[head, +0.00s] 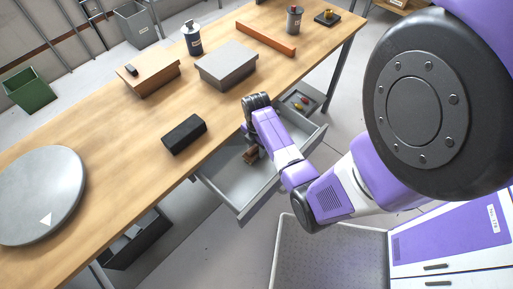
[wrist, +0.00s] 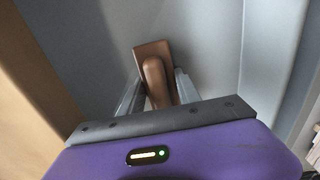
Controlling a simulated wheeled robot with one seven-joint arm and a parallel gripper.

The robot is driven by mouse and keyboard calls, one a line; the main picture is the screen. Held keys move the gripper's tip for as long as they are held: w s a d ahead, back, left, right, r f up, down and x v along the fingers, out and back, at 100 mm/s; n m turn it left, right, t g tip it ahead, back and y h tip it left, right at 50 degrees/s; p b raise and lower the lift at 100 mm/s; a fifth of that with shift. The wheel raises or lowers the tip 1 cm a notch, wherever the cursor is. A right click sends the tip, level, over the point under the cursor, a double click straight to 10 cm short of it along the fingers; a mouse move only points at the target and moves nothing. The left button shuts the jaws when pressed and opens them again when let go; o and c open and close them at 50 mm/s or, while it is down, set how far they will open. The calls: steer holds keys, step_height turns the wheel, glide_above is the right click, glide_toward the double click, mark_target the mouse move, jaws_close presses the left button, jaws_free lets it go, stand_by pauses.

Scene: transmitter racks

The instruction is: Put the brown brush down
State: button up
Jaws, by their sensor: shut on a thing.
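The brown brush (wrist: 153,68) is between the two fingers of my gripper (wrist: 157,92) in the wrist view, with its handle toward the gripper. My gripper is shut on it. In the head view, the brush (head: 251,156) shows as a small brown shape below my wrist, inside the outline of an open grey drawer (head: 237,203) under the table edge. My arm hides part of the drawer and most of the gripper. I cannot tell whether the brush touches the drawer floor.
The wooden table (head: 110,130) bears a black block (head: 184,134), a grey box (head: 227,66), a brown box (head: 149,76), an orange bar (head: 266,39), canisters and a round grey plate (head: 40,197). A small tray (head: 314,93) with small coloured items is beyond the drawer. The drawer's near part looks empty.

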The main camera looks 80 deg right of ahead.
steer(key=shift+f, duration=0.15)
steer(key=o, duration=1.3)
